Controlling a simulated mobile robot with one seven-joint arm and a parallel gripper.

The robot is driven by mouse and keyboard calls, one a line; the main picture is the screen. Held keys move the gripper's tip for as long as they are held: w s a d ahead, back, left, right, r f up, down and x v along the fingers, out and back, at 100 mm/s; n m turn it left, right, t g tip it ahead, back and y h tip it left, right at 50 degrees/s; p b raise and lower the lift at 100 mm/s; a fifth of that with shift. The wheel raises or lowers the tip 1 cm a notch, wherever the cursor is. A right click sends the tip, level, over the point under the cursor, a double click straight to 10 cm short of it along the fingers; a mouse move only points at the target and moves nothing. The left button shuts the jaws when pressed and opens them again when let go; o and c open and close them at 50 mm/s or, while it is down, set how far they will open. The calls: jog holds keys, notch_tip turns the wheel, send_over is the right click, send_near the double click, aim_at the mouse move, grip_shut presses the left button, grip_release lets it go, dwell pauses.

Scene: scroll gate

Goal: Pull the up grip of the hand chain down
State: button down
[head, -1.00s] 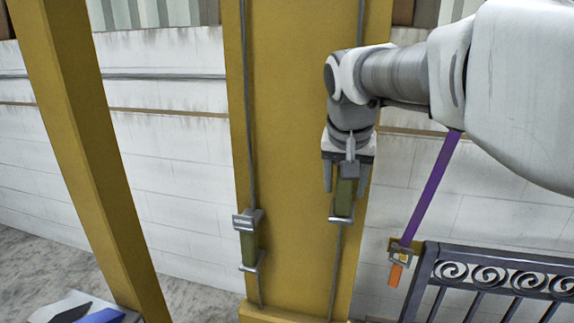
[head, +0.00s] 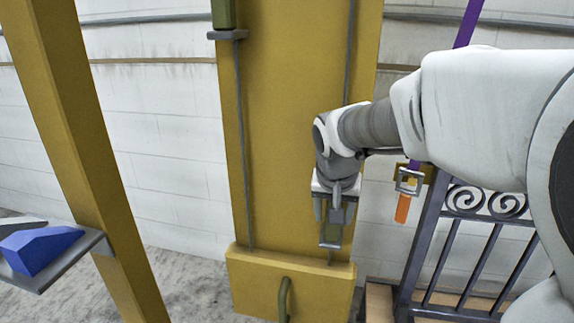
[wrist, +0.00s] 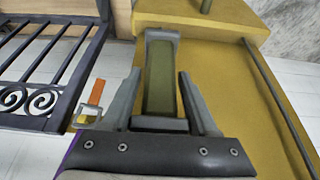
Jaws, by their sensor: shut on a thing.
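The right green grip (head: 332,234) of the hand chain is low on the front of the yellow post, just above the post's wider base. My gripper (head: 333,212) is shut on this grip from above. In the wrist view the green grip (wrist: 160,80), with grey end plates, lies between the two fingers of my gripper (wrist: 152,100). The other green grip (head: 222,14) hangs on the left chain run, high up at the top edge of the head view, partly cut off. I cannot read any marking on either grip.
A dark scrollwork gate (head: 480,235) stands right of the yellow post (head: 290,130). A purple strap with an orange end (head: 402,208) hangs beside it. A blue wedge (head: 38,250) sits on a shelf at left.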

aim_at(331, 237)
jog(key=f+b, duration=0.1)
jog(key=f, duration=0.2)
jog(key=f+b, duration=0.1)
jog(key=f, duration=0.3)
jog(key=shift+s+b, duration=0.2)
jog(key=shift+b, duration=0.2)
jog(key=shift+c, duration=2.4)
grip_release()
jog(key=shift+w+r, duration=0.1)
jog(key=shift+r, duration=0.1)
jog(key=shift+r, duration=0.35)
jog(key=p+v, duration=0.6)
jog(key=v, duration=1)
jog(key=shift+r, duration=0.35)
jog(key=shift+a, duration=0.1)
